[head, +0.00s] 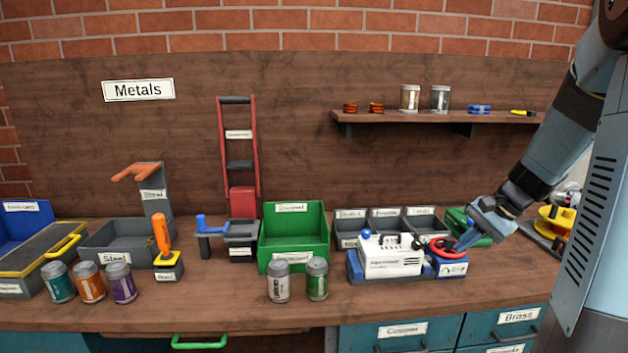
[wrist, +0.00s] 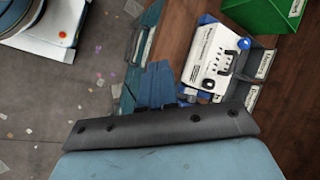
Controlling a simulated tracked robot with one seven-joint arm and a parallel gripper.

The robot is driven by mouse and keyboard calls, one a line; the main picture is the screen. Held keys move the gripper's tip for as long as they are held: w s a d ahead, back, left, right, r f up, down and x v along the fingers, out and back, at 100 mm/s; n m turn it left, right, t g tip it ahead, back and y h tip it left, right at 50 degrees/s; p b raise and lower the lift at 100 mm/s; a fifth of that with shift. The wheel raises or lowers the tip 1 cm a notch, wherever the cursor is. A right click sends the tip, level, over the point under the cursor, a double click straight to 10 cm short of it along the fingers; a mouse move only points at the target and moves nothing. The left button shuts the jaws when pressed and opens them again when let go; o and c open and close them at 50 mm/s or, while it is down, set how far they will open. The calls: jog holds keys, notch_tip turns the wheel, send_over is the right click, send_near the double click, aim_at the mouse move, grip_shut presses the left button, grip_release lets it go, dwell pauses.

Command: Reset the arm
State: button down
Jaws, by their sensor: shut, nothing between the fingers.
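My arm (head: 563,130) comes down from the upper right in the head view. My gripper (head: 470,238) is at its lower end, beside the right side of a white and blue machine (head: 393,262) on the bench. The fingers are shut with nothing between them. In the wrist view my gripper (wrist: 160,90) points over the bench's front edge, with the machine (wrist: 215,55) to its right. The fingertips partly overlap the machine's right end in the head view, and I cannot tell whether they touch it.
A green bin (head: 293,262), grey bins (head: 350,222) and several cans (head: 92,288) stand on the wooden bench (head: 210,302). A shelf (head: 440,119) hangs on the back wall. Teal drawers (head: 403,335) are below the bench. Scraps litter the floor (wrist: 60,110).

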jog(key=s+a+r+n+t+h, duration=0.1)
jog(key=s+a+r+n+h, duration=0.2)
jog(key=s, duration=0.6)
jog(key=s+a+r+n+t+h, duration=0.2)
jog(key=s+a+r+n+h, duration=0.1)
jog(key=s+a+r+n, duration=0.4)
jog(key=shift+s+a+r, duration=0.45)
jog(key=shift+s+r, duration=0.65)
jog(key=shift+s, duration=0.1)
